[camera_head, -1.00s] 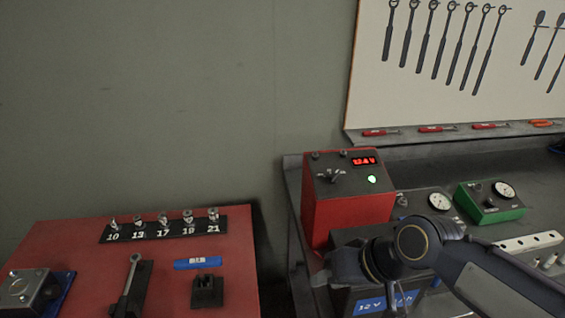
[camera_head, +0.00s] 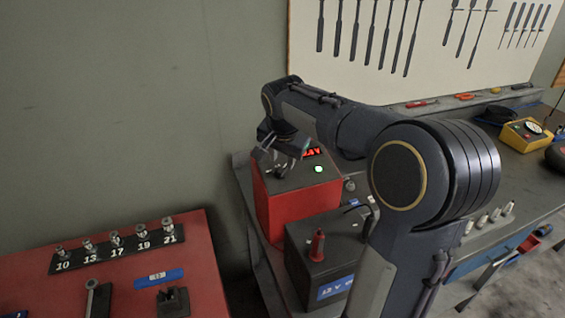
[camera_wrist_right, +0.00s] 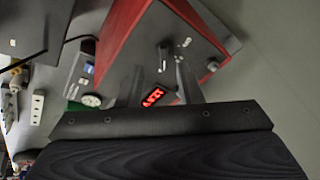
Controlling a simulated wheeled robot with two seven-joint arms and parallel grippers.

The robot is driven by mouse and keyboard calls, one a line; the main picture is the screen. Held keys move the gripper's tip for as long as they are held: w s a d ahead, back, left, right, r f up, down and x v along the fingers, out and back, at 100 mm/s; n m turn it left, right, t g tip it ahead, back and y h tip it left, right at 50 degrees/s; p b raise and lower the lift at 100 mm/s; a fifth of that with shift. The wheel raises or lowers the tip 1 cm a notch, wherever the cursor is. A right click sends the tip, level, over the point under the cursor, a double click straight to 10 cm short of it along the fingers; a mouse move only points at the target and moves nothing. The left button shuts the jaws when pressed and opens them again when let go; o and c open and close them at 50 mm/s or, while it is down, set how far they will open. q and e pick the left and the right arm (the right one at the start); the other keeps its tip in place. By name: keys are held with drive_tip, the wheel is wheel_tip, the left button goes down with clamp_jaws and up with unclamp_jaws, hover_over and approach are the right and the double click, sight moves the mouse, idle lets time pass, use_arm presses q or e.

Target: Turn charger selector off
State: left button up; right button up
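The charger (camera_head: 285,213) is a red box with a dark top panel, a lit red display (camera_head: 312,152) and a green light (camera_head: 318,169). My right gripper (camera_head: 268,158) is just above the panel's left part and partly covers the selector (camera_head: 281,172). In the right wrist view the selector (camera_wrist_right: 163,55) is a small lever on the panel, close to the tips of my right gripper (camera_wrist_right: 160,70). Its two fingers are apart with nothing between them. I cannot tell whether they touch the selector. My left gripper is out of view.
A dark battery (camera_head: 312,258) with a red terminal cap stands in front of the charger. My right arm covers much of the bench (camera_head: 515,180). A red cart top (camera_head: 190,255) with several sockets is at the lower left. A tool board (camera_head: 430,50) hangs behind.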

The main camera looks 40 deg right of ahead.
sight(283, 168)
drive_tip(key=x, duration=0.4)
drive_tip(key=w+d+p+x, duration=0.1)
drive_tip(key=x, duration=0.2)
drive_tip(key=shift+r, duration=0.25)
clamp_jaws()
